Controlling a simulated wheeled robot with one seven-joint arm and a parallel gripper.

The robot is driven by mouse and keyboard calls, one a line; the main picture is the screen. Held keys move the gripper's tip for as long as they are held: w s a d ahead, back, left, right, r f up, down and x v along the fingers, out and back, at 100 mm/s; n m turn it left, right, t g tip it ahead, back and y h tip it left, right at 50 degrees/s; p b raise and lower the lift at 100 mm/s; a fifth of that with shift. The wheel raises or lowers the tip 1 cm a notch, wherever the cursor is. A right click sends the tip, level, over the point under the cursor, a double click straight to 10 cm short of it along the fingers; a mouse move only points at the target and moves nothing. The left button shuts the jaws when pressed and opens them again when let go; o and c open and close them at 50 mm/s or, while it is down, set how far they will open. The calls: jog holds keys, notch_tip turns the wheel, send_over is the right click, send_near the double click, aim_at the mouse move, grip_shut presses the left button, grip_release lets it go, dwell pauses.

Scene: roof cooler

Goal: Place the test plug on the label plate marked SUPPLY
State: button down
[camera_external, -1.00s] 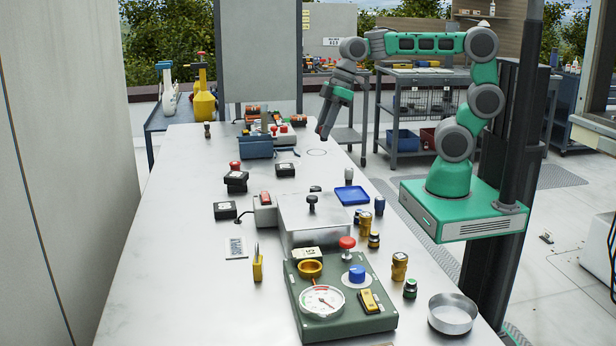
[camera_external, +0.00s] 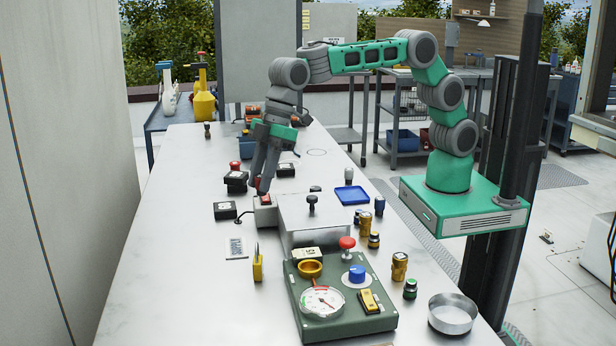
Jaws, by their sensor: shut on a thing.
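My gripper (camera_external: 263,189) points down, its fingers close together at the tips. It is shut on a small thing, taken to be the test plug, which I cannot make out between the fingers. In the picture its tips overlap the top of a grey box with a red top piece (camera_external: 265,198); I cannot tell whether they touch it.
A metal block with a black knob (camera_external: 312,203) stands right of the grey box. Black boxes (camera_external: 226,210) stand left of it. A yellow upright piece (camera_external: 258,266) stands beside the plate. A green gauge panel (camera_external: 340,300) is nearer the camera. The table's left side is clear.

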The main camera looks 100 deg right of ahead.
jog(key=w+f, duration=0.2)
jog(key=w+a+f+p, duration=0.1)
jog(key=w+f, duration=0.1)
jog(key=w+a+f, duration=0.1)
jog(key=w+f, duration=0.1)
jog(key=shift+w+f+p, duration=0.15)
jog(key=shift+w+p, duration=0.15)
jog(key=shift+p, duration=0.05)
jog(key=shift+w+f+p, duration=0.15)
jog(key=shift+f+p, duration=0.25)
jog(key=shift+f, duration=1.4)
jog(key=shift+f, duration=0.1)
jog(key=c, duration=1.1)
grip_release()
jog(key=shift+c, duration=0.2)
